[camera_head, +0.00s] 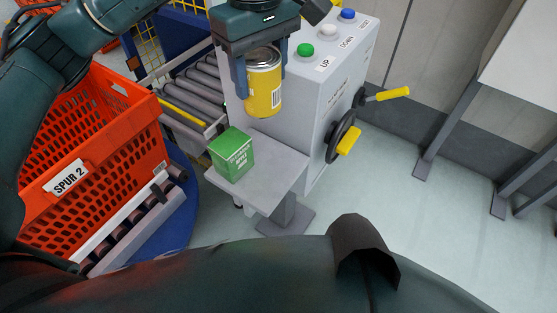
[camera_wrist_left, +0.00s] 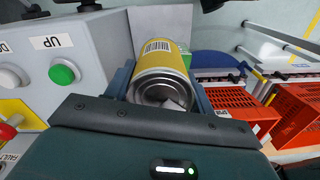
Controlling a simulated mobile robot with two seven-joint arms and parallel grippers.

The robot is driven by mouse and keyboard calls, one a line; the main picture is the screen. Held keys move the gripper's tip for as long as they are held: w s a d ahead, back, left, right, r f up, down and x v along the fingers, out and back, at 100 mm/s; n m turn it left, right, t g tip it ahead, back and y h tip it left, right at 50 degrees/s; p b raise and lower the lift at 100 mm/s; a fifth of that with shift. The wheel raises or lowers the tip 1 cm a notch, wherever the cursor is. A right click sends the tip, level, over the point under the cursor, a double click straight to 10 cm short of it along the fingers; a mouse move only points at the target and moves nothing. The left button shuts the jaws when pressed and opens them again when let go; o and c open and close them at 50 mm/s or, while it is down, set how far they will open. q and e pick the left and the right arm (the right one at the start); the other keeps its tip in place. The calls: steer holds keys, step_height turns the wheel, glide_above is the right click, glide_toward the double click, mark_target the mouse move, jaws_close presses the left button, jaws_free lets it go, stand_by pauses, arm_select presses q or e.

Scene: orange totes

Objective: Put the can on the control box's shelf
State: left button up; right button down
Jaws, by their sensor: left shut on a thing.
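A yellow can (camera_head: 263,88) with a silver top is held upright in my left gripper (camera_head: 262,82), one finger on each side. In the left wrist view the can (camera_wrist_left: 158,70) shows its metal end and a barcode between the fingers of the left gripper (camera_wrist_left: 160,92). The grey control box (camera_head: 325,80) stands behind and right of the can. Its flat grey shelf (camera_head: 265,172) juts out low at the front. The can is above the shelf and apart from it. My right gripper is not in view.
A green box (camera_head: 231,154) stands on the shelf's left part; the shelf's right part is bare. An orange tote (camera_head: 95,160) is on the left by a roller conveyor (camera_head: 190,98). A handwheel (camera_head: 342,138) with yellow handles sticks out at the control box's right.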

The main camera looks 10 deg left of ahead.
arm_select(q)
steer(key=shift+s+d+r, duration=0.15)
steer(key=shift+d+r, duration=0.05)
steer(key=shift+d, duration=0.05)
steer(key=shift+s+d+f, duration=0.1)
steer(key=shift+d+f, duration=0.05)
glide_above(269, 172)
step_height(269, 172, down, 17)
steer(key=shift+f+p, duration=0.1)
steer(key=shift+p, duration=0.25)
steer(key=shift+f, duration=0.2)
steer(key=shift+f, duration=0.1)
steer(key=shift+f+b, duration=0.2)
steer(key=shift+b, duration=0.15)
steer(key=o, duration=1.2)
steer(key=shift+r, duration=0.1)
